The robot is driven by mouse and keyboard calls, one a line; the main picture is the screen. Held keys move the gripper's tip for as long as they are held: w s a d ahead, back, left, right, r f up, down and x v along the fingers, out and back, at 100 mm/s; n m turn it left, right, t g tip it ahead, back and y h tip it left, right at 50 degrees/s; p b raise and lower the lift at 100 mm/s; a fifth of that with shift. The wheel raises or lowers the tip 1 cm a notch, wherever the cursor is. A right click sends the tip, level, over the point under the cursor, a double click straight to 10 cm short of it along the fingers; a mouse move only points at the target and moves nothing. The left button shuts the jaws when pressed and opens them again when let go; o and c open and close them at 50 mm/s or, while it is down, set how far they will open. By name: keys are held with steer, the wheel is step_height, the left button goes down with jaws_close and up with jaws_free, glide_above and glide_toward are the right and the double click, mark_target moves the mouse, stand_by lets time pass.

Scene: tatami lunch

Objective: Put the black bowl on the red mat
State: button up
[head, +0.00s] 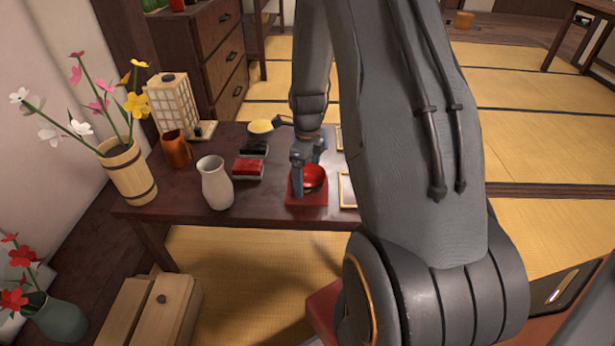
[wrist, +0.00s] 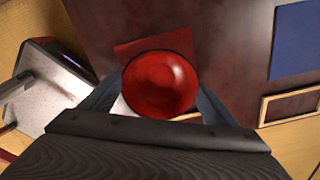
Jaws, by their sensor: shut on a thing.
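The black bowl (head: 314,176) shows a glossy red inside and a thin dark rim. My gripper (head: 308,162) is shut on it, with its fingers at the bowl's sides. The wrist view shows the bowl (wrist: 160,84) upright between the fingers. The red mat (head: 305,200) lies at the table's near edge, under and around the bowl in the head view. In the wrist view the mat (wrist: 150,46) shows beyond the bowl's upper edge, partly hidden by it. I cannot tell whether the bowl touches the mat.
On the dark table (head: 270,212), a white vase (head: 216,184), a brown mug (head: 176,149) and red (head: 248,168) and black (head: 253,148) boxes stand left of the mat. A blue mat (wrist: 296,40) and a wooden-framed piece (wrist: 290,107) lie to the right in the wrist view.

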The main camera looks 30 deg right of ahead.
steer(key=shift+f, duration=0.1)
steer(key=o, duration=1.1)
